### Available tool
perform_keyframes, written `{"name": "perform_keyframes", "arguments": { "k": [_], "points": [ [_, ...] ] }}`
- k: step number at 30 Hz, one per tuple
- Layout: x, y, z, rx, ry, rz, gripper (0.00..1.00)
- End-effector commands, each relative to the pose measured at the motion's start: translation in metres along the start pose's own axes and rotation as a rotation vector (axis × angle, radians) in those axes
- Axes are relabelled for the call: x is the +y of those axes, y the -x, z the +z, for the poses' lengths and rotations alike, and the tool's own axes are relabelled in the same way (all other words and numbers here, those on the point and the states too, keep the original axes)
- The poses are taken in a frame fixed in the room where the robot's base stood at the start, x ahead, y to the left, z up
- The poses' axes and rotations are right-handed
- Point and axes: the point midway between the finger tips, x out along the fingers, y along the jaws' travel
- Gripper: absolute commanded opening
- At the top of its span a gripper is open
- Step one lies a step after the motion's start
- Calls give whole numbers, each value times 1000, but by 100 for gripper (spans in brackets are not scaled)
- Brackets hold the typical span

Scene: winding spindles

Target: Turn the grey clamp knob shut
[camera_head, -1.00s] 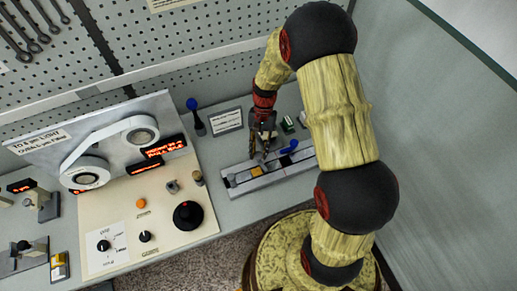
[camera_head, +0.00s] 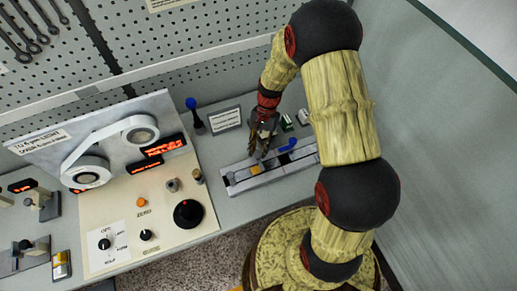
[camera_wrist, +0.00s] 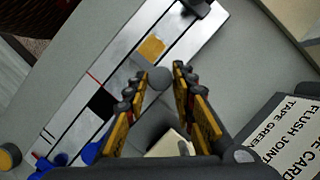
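A grey round knob (camera_wrist: 159,77) lies between my fingertips in the wrist view, over the near edge of the long metal splicing block (camera_wrist: 68,127). My gripper (camera_wrist: 161,80) is open, with one finger on either side of the knob. A small gap shows at the right finger; I cannot tell whether the left one touches. In the head view my gripper (camera_head: 260,154) is low over the block (camera_head: 236,188), near its left part, and hides the knob there. The block carries an orange-yellow piece (camera_wrist: 151,48) and a blue lever (camera_head: 289,146).
A printed card (camera_wrist: 285,135) lies right of the block in the wrist view. A blue-topped post (camera_head: 192,105) and a sign (camera_head: 227,120) stand behind in the head view. The cream control panel (camera_head: 165,225) is to the left.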

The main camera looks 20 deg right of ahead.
Motion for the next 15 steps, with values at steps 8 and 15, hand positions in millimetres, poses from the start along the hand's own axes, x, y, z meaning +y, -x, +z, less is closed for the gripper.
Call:
{"name": "perform_keyframes", "arguments": {
  "k": [8, 15],
  "points": [
    [0, 0, 0, 0, 1, 0, 42],
    [0, 0, 0, 0, 1, 1, 43]
  ]
}}
